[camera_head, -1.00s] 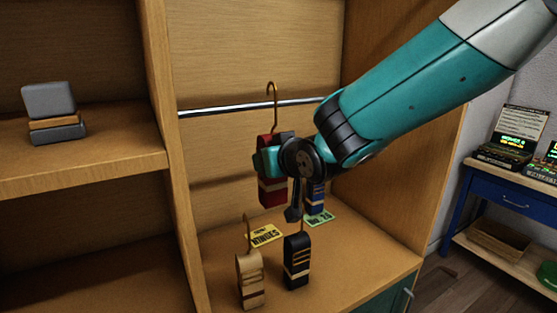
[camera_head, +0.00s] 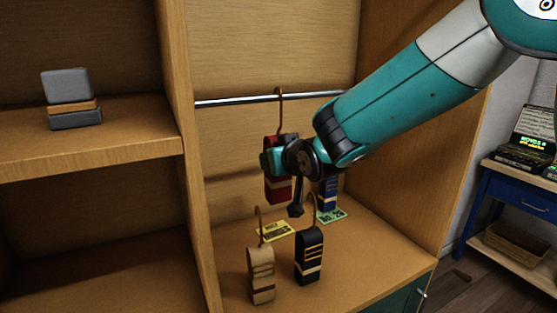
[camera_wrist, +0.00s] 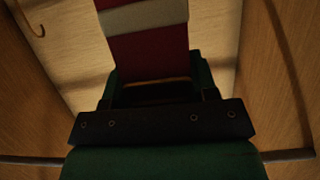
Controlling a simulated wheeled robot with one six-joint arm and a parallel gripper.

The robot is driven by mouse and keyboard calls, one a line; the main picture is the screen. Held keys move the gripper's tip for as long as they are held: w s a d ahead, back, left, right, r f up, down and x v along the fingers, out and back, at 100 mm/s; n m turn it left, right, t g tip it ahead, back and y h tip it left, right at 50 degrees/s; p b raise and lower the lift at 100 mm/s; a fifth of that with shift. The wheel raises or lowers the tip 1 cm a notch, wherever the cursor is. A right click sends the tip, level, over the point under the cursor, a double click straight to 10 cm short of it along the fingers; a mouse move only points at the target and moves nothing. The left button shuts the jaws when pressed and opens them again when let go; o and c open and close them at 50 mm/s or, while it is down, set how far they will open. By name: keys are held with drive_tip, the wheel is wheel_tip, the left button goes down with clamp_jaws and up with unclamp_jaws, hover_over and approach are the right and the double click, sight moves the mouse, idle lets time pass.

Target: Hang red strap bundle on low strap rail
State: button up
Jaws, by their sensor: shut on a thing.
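The red strap bundle (camera_head: 278,190), with a pale band, hangs upright in my gripper (camera_head: 270,161). My gripper is shut on it; the bundle also shows between the jaws (camera_wrist: 153,92) in the wrist view as a red block (camera_wrist: 150,52). Its brass hook (camera_head: 280,108) rises above the gripper, and its curved top stands slightly above the low strap rail (camera_head: 230,101), crossing it in the picture. I cannot tell whether the hook touches the rail or is in front of it. The rail also shows low in the wrist view (camera_wrist: 30,160).
Below, a tan bundle (camera_head: 261,277) and a black bundle (camera_head: 309,257) stand on the cabinet floor, hooks up. A blue bundle (camera_head: 328,194) is behind my wrist, near yellow (camera_head: 273,231) and green (camera_head: 331,216) cards. Wooden panels flank the bay.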

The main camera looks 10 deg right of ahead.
drive_tip(key=o, duration=1.1)
drive_tip(key=shift+s, duration=0.1)
drive_tip(key=b+v, duration=0.5)
drive_tip(key=v, duration=1.2)
drive_tip(key=s+d+f+n+g, duration=0.1)
drive_tip(key=s+f+g, duration=0.5)
drive_tip(key=s, duration=0.4)
drive_tip(key=s+d+f+n+g, duration=0.1)
drive_tip(key=s+f+n+g, duration=0.1)
drive_tip(key=s+f+g, duration=0.5)
drive_tip(key=s, duration=0.3)
drive_tip(key=shift+s, duration=0.25)
